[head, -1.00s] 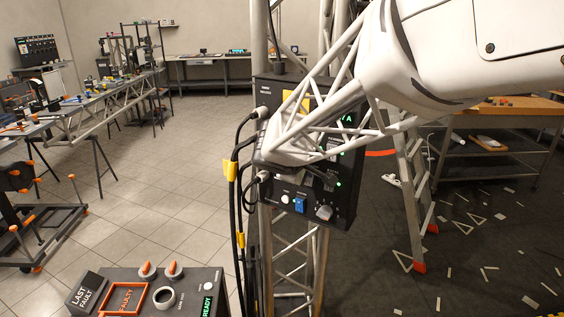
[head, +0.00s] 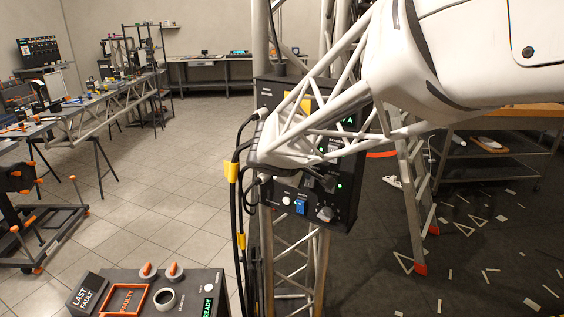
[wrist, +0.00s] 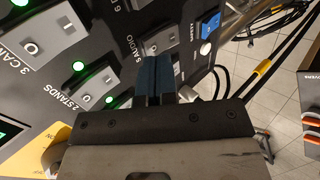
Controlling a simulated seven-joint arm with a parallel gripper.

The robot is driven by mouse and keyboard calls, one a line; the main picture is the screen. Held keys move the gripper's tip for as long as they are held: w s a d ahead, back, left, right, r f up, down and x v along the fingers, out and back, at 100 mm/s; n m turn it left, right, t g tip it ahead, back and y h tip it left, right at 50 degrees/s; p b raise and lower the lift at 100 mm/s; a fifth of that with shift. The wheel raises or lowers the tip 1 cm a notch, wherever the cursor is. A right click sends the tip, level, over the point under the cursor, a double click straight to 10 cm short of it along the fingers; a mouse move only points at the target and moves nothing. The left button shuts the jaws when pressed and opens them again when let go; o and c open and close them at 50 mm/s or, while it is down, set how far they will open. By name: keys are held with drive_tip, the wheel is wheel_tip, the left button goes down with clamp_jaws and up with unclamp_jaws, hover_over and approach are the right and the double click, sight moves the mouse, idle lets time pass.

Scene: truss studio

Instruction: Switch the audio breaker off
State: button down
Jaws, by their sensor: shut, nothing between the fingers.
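The audio breaker (wrist: 165,40), a grey rocker labelled "5 AUDIO", is on the dark panel (wrist: 108,30) in the wrist view. Its "O" end faces my gripper, and the fingers partly hide it. My gripper (wrist: 156,62) is shut and empty, with its blue-grey fingertips right at the breaker's near edge. I cannot tell whether they touch it. In the head view, the panel (head: 345,205) is mounted on the truss, and my gripper (head: 322,184) is at its lower middle. The breaker is not clear there.
Neighbouring breakers, "2 STANDS" (wrist: 90,88) and "3 CAM" (wrist: 50,35), sit close by with green lights. A blue switch (wrist: 208,25) is beside the audio breaker. Black cables (head: 237,200) hang along the panel's left side. A ladder (head: 412,200) stands to the right.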

drive_tip(key=r+v, duration=0.1)
drive_tip(key=v, duration=1)
drive_tip(key=shift+w+d, duration=0.15)
drive_tip(key=shift+w, duration=0.05)
drive_tip(key=shift+r, duration=0.15)
drive_tip(key=s+d+f+m+g+y, duration=0.1)
drive_tip(key=s+d+f+m+y, duration=0.1)
drive_tip(key=s, duration=0.6)
drive_tip(key=s+d+f+m+g+y, duration=0.1)
drive_tip(key=s+d+f+m+g, duration=0.1)
drive_tip(key=s+d+f+m, duration=0.3)
drive_tip(key=s+d+f+m+g+y, duration=0.2)
drive_tip(key=s+d+f+m, duration=0.2)
drive_tip(key=s, duration=0.9)
drive_tip(key=d+f, duration=0.1)
drive_tip(key=d, duration=0.1)
drive_tip(key=shift+s+d+y, duration=0.15)
drive_tip(key=shift+d+y, duration=0.15)
drive_tip(key=shift+d, duration=0.05)
idle(0.4)
